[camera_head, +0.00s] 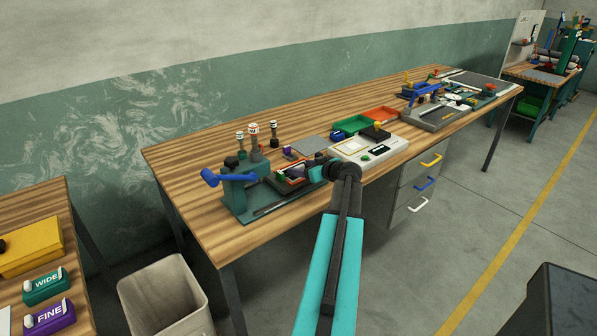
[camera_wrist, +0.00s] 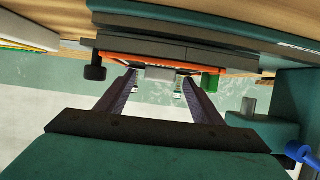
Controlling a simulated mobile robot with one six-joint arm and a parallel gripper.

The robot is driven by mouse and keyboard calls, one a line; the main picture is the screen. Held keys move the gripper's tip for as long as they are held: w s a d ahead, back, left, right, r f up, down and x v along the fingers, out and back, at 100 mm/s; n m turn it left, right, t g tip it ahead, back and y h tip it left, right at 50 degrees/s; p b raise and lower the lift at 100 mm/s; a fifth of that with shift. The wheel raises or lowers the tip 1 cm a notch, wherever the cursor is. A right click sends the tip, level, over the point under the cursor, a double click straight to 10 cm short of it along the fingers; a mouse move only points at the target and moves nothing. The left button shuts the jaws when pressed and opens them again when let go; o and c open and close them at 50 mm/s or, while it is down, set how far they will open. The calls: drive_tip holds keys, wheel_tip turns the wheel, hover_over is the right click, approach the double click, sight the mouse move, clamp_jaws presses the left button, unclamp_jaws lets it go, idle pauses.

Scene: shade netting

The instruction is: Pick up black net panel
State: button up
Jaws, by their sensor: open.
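I cannot clearly pick out the black net panel. In the head view a small dark piece (camera_head: 375,132) lies at the back edge of the white scale. An orange-rimmed tray (camera_head: 291,178) with small mixed pieces sits on the bench beside the teal press. My gripper (camera_head: 318,167) is just right of this tray, low over the bench, and partly hides what is there. In the wrist view my gripper (camera_wrist: 157,84) is open, its two dark fingers apart. Between and beyond the fingertips are an orange edge (camera_wrist: 135,63) and a pale grey block (camera_wrist: 160,73); no held panel shows.
The teal press with blue handle (camera_head: 238,185) stands left of the tray. The white scale (camera_head: 368,148) is right of my gripper. Green (camera_head: 351,123) and orange (camera_head: 382,114) bins stand behind it. A grey flat sheet (camera_head: 309,146) lies behind. Bare wood surrounds the bench's back left.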

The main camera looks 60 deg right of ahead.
drive_tip(key=c, duration=1.2)
drive_tip(key=shift+o, duration=0.2)
drive_tip(key=shift+r, duration=0.15)
drive_tip(key=shift+r+b, duration=0.7)
drive_tip(key=shift+r, duration=0.7)
drive_tip(key=shift+s+a+r, duration=0.15)
drive_tip(key=shift+s+a, duration=0.05)
drive_tip(key=shift+a, duration=0.1)
drive_tip(key=s+a+b, duration=0.7)
drive_tip(key=a, duration=0.3)
drive_tip(key=shift+a+r, duration=0.3)
drive_tip(key=shift+r, duration=0.15)
drive_tip(key=shift+b, duration=0.65)
drive_tip(key=b, duration=0.6)
drive_tip(key=shift+s+a+r, duration=0.1)
drive_tip(key=shift+s+a, duration=0.2)
drive_tip(key=shift+a, duration=0.05)
